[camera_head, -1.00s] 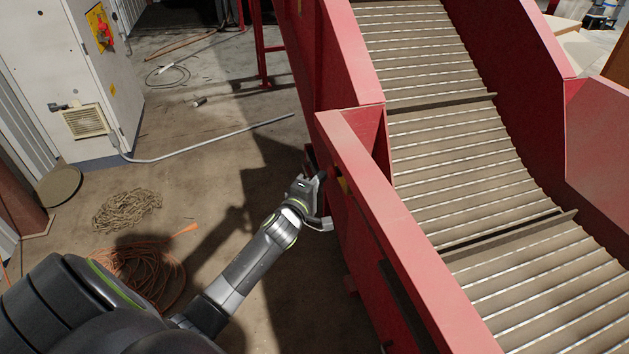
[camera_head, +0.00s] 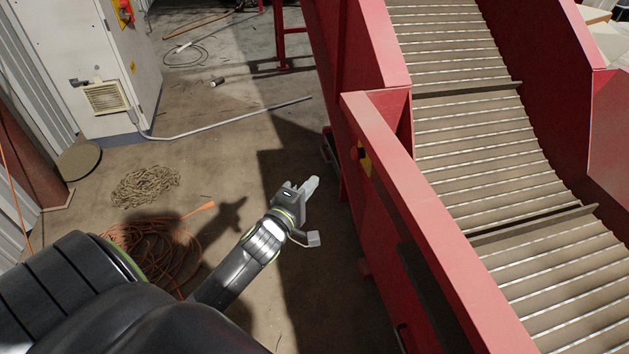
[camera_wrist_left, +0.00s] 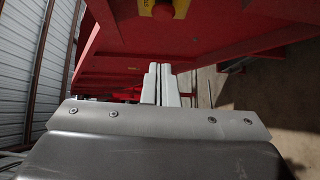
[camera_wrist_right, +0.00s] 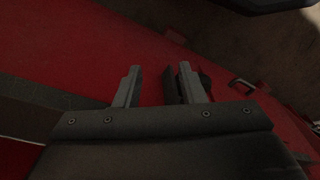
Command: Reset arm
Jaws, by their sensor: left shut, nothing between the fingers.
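My left gripper (camera_head: 310,187) is in the middle of the head view, over the concrete floor and left of the red conveyor wall. It is apart from the wall. In the left wrist view its two pale fingers (camera_wrist_left: 161,84) are together with nothing between them. Ahead of them is a red button (camera_wrist_left: 162,11) on a yellow plate; the button also shows on the conveyor's side in the head view (camera_head: 361,153). My right gripper (camera_wrist_right: 158,86) shows only in the right wrist view. Its fingers are apart and empty, with a red surface beyond them.
The red conveyor (camera_head: 440,215) with its slatted belt (camera_head: 465,120) fills the right side. A grey cabinet (camera_head: 85,60) stands at the upper left. Coiled orange cable (camera_head: 150,250), a chain (camera_head: 145,186) and a grey conduit (camera_head: 225,122) lie on the floor.

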